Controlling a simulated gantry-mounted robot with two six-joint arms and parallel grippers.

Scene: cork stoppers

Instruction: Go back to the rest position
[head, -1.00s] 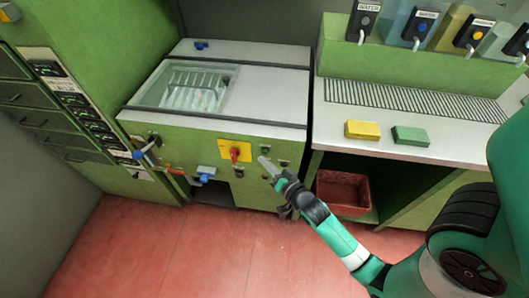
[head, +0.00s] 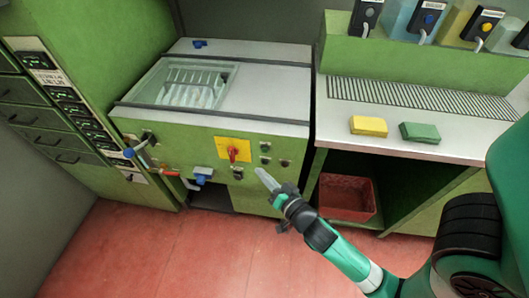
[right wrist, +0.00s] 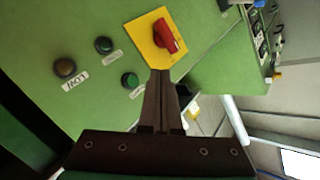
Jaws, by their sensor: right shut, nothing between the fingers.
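My right gripper (head: 262,175) is in front of the green machine's front panel in the head view, pointing up and left. Its fingers are closed together and hold nothing. In the right wrist view the shut fingers (right wrist: 160,80) point toward a red rotary switch (right wrist: 165,36) on a yellow plate. That switch also shows in the head view (head: 233,153), up and left of the fingertips. I cannot tell whether the fingertips touch the panel. My left gripper is not in view.
Round buttons (right wrist: 103,45) sit beside the switch. A blue-handled valve (head: 130,153) sticks out at the machine's left. A yellow sponge (head: 369,126) and a green sponge (head: 420,132) lie on the right counter. A red bin (head: 346,197) stands below it. The red floor in front is clear.

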